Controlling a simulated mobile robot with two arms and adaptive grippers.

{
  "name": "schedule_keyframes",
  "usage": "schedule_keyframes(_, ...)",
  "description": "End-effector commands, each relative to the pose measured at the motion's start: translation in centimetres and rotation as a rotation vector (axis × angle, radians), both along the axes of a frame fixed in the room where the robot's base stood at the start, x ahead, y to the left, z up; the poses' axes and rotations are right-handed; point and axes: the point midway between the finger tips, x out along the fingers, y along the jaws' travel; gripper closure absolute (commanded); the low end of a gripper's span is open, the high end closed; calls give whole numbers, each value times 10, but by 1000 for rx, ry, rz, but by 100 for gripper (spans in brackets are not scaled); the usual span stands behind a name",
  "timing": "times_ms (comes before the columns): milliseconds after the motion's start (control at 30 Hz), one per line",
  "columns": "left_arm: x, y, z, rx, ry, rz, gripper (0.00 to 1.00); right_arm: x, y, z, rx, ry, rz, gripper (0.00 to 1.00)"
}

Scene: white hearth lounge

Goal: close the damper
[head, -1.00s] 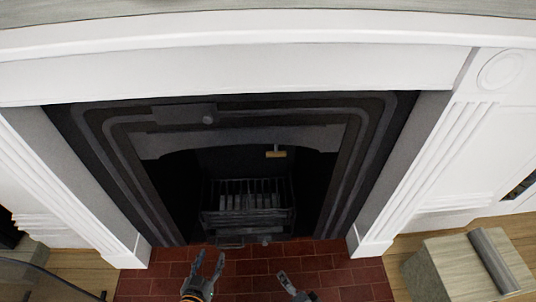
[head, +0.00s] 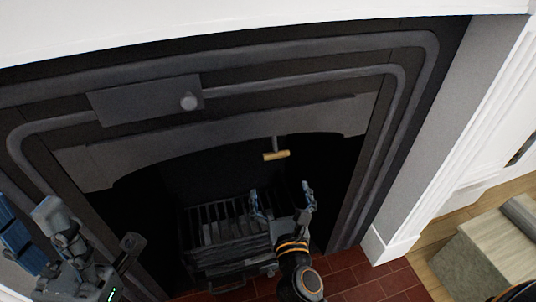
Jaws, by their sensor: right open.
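The fireplace has a dark metal surround (head: 330,82) with a flat plate (head: 140,105) bearing a round knob (head: 189,102) at its top. Below, a short bar handle of wood or brass colour (head: 276,155) hangs on a stem in the dark firebox opening. I cannot tell from the picture which part is the damper control. My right gripper (head: 282,195) is open and empty, its fingers pointing up just below the bar handle, apart from it in the picture. My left gripper (head: 88,235) is at the lower left in front of the surround; its finger opening is unclear.
A black fire grate (head: 222,235) stands in the firebox behind my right gripper. Red hearth tiles (head: 372,283) lie below. A white pilaster (head: 455,150) bounds the right side, with a pale block-like stool or box (head: 485,255) beyond it.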

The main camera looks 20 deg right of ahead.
Motion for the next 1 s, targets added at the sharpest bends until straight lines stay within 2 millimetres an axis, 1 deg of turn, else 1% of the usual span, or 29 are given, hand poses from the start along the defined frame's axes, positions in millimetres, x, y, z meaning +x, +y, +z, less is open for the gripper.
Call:
schedule_keyframes(67,0,0,3,0,1,0,54,14,-2,3,-3,-4,0,0)
schedule_keyframes(200,2,0,3,3,9,1,54,42,-6,3,-6,-4,0,0)
schedule_keyframes(400,1,0,-2,1,3,0,54,82,-12,1,-8,-4,1,0)
schedule_keyframes(600,1,0,-8,2,5,0,54,111,-16,0,-7,-2,1,0)
schedule_keyframes(800,2,-1,-10,2,7,0,54,123,-17,0,-6,0,2,0)
schedule_keyframes(1000,2,-1,-10,2,7,-1,54,124,-16,0,-5,1,4,0)
